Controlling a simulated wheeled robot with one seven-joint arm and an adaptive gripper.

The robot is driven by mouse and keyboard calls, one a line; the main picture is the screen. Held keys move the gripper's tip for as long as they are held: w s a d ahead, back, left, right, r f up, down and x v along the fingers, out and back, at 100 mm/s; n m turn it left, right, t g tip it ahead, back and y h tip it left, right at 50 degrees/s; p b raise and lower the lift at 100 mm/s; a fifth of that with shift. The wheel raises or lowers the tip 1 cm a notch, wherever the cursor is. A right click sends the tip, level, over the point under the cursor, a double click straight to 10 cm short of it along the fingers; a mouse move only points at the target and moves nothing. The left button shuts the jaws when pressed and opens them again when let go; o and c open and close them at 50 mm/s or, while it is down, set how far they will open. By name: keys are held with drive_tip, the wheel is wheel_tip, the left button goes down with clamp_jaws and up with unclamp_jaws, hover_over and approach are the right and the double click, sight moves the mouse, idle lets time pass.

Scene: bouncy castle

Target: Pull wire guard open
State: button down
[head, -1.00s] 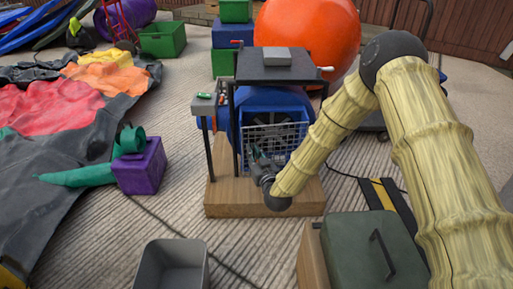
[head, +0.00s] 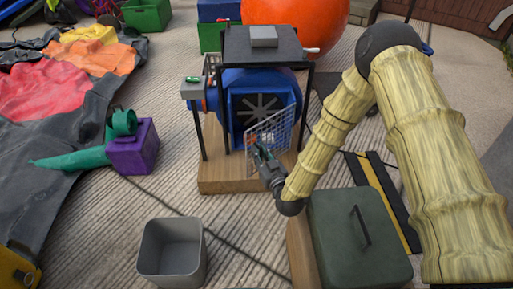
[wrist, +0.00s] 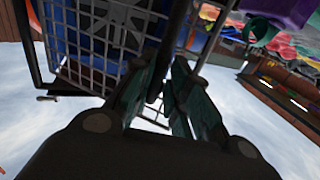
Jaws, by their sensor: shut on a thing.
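The wire guard (head: 272,132) is a pale mesh panel at the front of the blue blower (head: 258,100), which stands in a dark frame on a wooden base (head: 225,178). The guard is angled out from the blower's face, partly uncovering the dark slotted intake. My gripper (head: 263,152) is at the guard's lower left edge, shut on it. In the wrist view the mesh (wrist: 105,28) fills the upper left, and a dark bar runs between my fingers (wrist: 163,95). The exact contact is partly hidden by the fingers.
A purple block (head: 133,148) with a green tube lies left. A cable crosses the ground; a large orange ball (head: 300,25) is behind.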

drive_tip(key=shift+w+d, duration=0.25)
drive_tip(key=shift+d, duration=0.2)
drive_tip(key=c, duration=1.5)
unclamp_jaws()
drive_tip(key=shift+d, duration=0.1)
drive_tip(key=shift+c, duration=0.2)
drive_tip(key=shift+s+a, duration=0.1)
drive_tip(key=shift+a, duration=0.2)
drive_tip(key=shift+r, duration=5)
